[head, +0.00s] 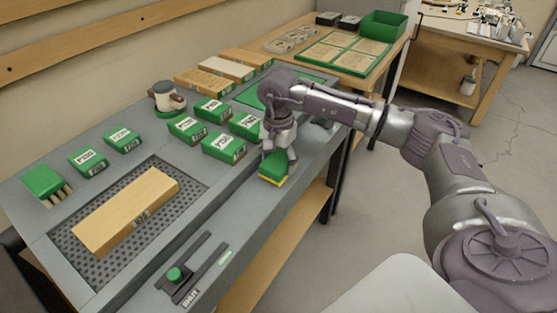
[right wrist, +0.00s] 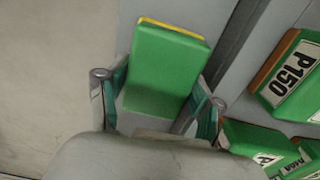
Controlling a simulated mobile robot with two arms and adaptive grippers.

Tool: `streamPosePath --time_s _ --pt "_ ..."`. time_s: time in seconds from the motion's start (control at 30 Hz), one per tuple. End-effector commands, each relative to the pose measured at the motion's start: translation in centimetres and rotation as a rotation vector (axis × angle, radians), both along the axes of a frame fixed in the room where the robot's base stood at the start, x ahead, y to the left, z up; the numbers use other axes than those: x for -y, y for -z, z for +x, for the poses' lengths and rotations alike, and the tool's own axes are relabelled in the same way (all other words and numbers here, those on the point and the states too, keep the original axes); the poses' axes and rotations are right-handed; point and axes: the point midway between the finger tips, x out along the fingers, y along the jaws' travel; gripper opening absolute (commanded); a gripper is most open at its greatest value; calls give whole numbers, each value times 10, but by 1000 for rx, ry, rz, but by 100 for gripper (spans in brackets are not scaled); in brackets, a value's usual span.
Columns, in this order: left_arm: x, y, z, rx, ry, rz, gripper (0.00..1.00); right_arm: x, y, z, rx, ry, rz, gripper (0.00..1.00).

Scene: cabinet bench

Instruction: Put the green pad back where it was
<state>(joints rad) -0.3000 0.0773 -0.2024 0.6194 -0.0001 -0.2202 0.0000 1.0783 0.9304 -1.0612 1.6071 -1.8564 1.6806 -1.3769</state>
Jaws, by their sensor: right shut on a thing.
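The green pad (head: 273,168) is a green block with a yellow layer along one side. In the head view it is at the front edge strip of the grey bench, under my right gripper (head: 279,152). In the right wrist view the pad (right wrist: 165,65) lies between the two fingers of the gripper (right wrist: 158,92), which is shut on it. I cannot tell whether the pad touches the bench surface. My left gripper is not in view.
Several green labelled blocks (head: 223,147) stand on the bench just left of the gripper. A wooden board (head: 125,210) lies on a perforated mat (head: 185,197). A green bin (head: 384,25) stands far back.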

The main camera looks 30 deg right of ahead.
Motion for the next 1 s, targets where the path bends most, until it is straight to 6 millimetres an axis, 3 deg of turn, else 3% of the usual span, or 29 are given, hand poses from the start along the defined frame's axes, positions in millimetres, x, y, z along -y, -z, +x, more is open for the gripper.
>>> streamPosePath --time_s 0.03,0.07,0.13,0.57,1.0 --pt "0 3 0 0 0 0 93 0 3 0 0 0 0 34" --pt "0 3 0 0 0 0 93 0 3 0 0 0 0 68" --pt "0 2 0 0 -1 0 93 0 2 0 0 0 0 77" --pt "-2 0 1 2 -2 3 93 0 -8 1 3 0 1 77" --pt "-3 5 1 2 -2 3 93 -1 -96 1 5 -1 1 77"
